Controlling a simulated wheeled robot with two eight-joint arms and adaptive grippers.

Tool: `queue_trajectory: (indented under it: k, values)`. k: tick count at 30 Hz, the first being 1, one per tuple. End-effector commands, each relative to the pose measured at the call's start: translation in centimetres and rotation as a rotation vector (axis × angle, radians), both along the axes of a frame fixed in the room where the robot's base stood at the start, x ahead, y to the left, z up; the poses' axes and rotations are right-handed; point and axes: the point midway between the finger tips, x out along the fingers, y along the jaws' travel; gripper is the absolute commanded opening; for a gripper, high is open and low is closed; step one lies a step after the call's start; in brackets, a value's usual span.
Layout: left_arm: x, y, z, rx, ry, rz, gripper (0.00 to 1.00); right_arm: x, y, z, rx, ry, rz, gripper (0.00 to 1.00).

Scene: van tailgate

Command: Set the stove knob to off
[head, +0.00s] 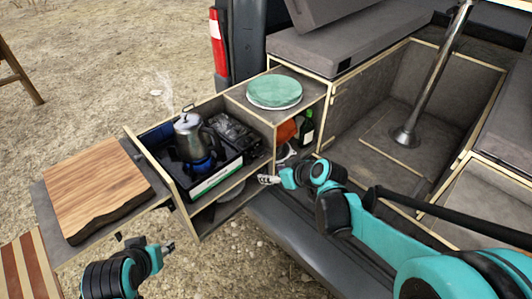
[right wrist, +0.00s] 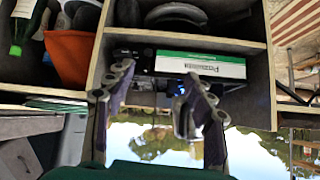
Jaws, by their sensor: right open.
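The stove (head: 215,179) is a dark unit with a white and green label on its front, set in the pull-out drawer. A blue flame burns under a metal kettle (head: 188,140) on it. In the right wrist view the stove front (right wrist: 200,65) shows upside down between and beyond the fingers; the knob cannot be made out clearly on its dark panel. My right gripper (head: 268,180) is in front of the drawer's right end; its fingers (right wrist: 157,80) are apart and empty. My left gripper (head: 168,247) is below the cutting board, away from the stove; its opening is too small to judge.
A wooden cutting board (head: 97,188) lies on a side shelf at left. A green plate stack (head: 274,91) sits on the cabinet top. A green bottle (head: 306,127) and an orange item (head: 286,132) stand in the cabinet beside the drawer. The bumper (head: 300,235) runs below.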

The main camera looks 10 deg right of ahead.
Motion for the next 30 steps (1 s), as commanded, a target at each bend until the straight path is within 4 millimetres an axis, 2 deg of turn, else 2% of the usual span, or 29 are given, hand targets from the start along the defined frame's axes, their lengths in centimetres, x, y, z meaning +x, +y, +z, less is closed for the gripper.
queue_trajectory:
  k: [1, 3, 6, 9, 17, 20, 30]
  values:
    - [0.0, 0.0, 0.3, 0.000, 0.000, 0.000, 0.42, 1.9, -0.7, -0.5, 0.007, -0.037, 0.021, 0.54]
    - [0.0, 0.0, 0.5, 0.000, 0.000, 0.000, 0.42, 4.1, -1.4, -1.2, 0.013, -0.096, 0.057, 0.54]
    - [0.0, 0.0, 0.8, 0.000, 0.000, 0.000, 0.42, 6.7, -2.5, -2.5, 0.016, -0.185, 0.098, 0.54]
    - [0.0, 0.0, 1.0, 0.000, 0.000, 0.000, 0.42, 8.5, -3.7, -3.8, 0.012, -0.265, 0.125, 0.54]
    - [0.0, 0.0, 1.1, 0.000, 0.000, 0.000, 0.42, 10.3, -5.2, -5.5, -0.003, -0.372, 0.153, 0.54]
    - [0.0, 0.0, 0.8, 0.000, 0.000, 0.000, 0.42, 11.0, -4.8, -6.0, -0.005, -0.377, 0.158, 0.54]
    - [0.0, 0.0, -0.9, 0.000, 0.000, 0.000, 0.42, 15.3, -2.4, -8.1, -0.004, -0.375, 0.158, 0.54]
